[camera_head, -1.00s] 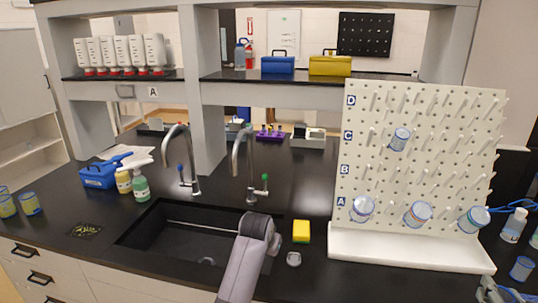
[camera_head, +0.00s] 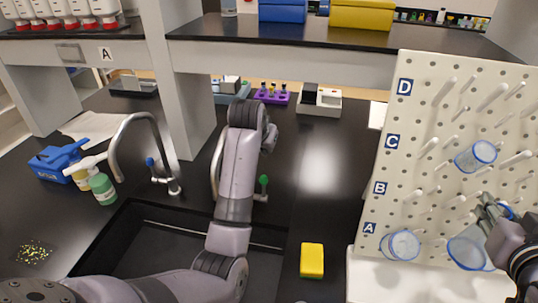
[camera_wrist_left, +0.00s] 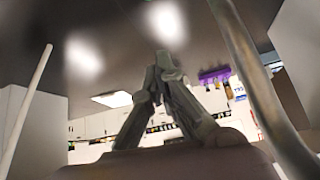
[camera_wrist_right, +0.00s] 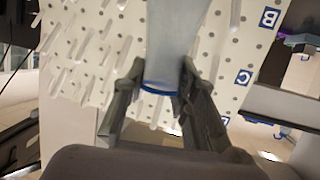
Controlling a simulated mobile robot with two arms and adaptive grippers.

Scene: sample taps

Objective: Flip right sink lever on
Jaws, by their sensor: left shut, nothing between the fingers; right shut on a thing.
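The right sink lever is a small green-knobbed handle (camera_head: 264,181) at the right tap. The tap's spout (camera_head: 216,165) is mostly hidden behind my left arm. My left gripper (camera_wrist_left: 160,58) is shut and empty in the left wrist view; a grey metal pipe (camera_wrist_left: 255,75) rises to its right. In the head view, my left wrist hides its fingers, so contact with the lever cannot be told. My right gripper (camera_head: 484,205) is at the pegboard, shut on a clear blue-rimmed container (camera_wrist_right: 166,62), seen between its fingers in the right wrist view.
The left tap (camera_head: 118,150) has a blue lever. The dark sink (camera_head: 165,245) lies below my left arm. A yellow sponge (camera_head: 312,260) sits right of it. The pegboard (camera_head: 410,130) bears several containers. Spray bottles (camera_head: 101,186) stand left.

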